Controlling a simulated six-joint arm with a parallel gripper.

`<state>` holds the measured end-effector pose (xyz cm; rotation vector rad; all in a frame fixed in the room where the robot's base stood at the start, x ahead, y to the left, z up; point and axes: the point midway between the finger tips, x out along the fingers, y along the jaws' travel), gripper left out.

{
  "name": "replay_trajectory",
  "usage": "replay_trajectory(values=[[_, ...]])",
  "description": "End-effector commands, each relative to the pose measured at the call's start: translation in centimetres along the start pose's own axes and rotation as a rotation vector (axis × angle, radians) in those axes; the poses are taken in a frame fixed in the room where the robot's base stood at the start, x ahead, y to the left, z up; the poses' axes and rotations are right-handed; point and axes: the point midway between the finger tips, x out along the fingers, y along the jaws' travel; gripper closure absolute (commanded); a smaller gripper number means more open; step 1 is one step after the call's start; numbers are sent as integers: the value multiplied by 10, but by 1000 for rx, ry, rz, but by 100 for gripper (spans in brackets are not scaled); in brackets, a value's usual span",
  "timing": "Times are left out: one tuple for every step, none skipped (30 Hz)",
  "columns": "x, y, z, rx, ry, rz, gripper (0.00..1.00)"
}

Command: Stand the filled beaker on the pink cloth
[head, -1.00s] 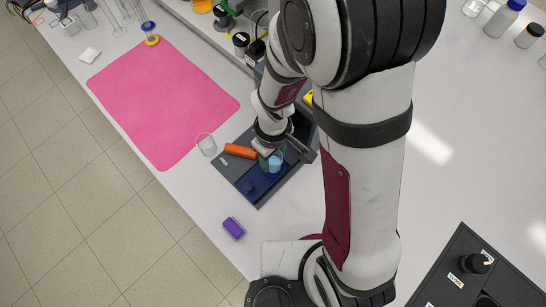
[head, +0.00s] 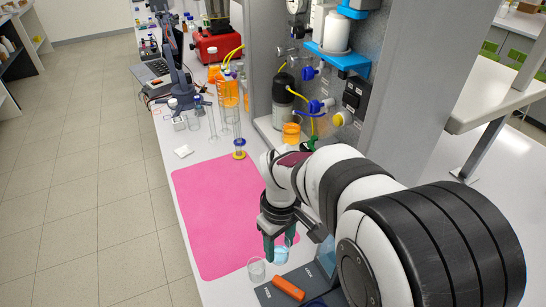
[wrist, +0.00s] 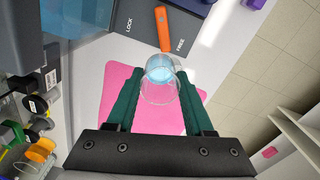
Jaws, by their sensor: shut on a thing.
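My gripper (head: 281,244) is shut on a clear beaker (head: 281,256) holding light blue liquid. The beaker looks about upright and held above the bench, near the pink cloth's near right edge; its exact height is hard to tell. In the wrist view, the beaker (wrist: 160,74) sits between the green fingers of my gripper (wrist: 160,92), with the pink cloth (wrist: 118,84) behind and below. The pink cloth (head: 215,215) lies flat on the white bench, its visible surface bare.
An empty clear beaker (head: 256,269) stands at the cloth's near edge, close to the held one. A dark base with an orange handle (head: 288,288) and LOCK and FREE labels is nearby.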

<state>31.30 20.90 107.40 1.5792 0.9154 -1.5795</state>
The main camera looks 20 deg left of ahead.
Motion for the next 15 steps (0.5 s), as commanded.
replay_trajectory(values=[[2,-6,-19,-41,0,1,100],[3,-9,-29,-61,-1,0,100],[4,-14,-40,-86,0,0,100],[4,-16,-47,-100,0,0,100],[5,-19,-52,-111,0,0,100],[7,-23,-58,-122,0,0,100],[10,-27,-63,-128,0,0,100],[13,-32,-67,-131,-1,0,100],[20,-41,-74,-135,-2,-1,100],[25,-48,-79,-134,-2,0,100],[31,-56,-85,-135,-2,0,100],[39,-67,-93,-134,-2,0,100],[45,-74,-99,-135,-3,0,100],[50,-81,-104,-134,-1,1,100],[57,-90,-111,-133,-1,1,100]])
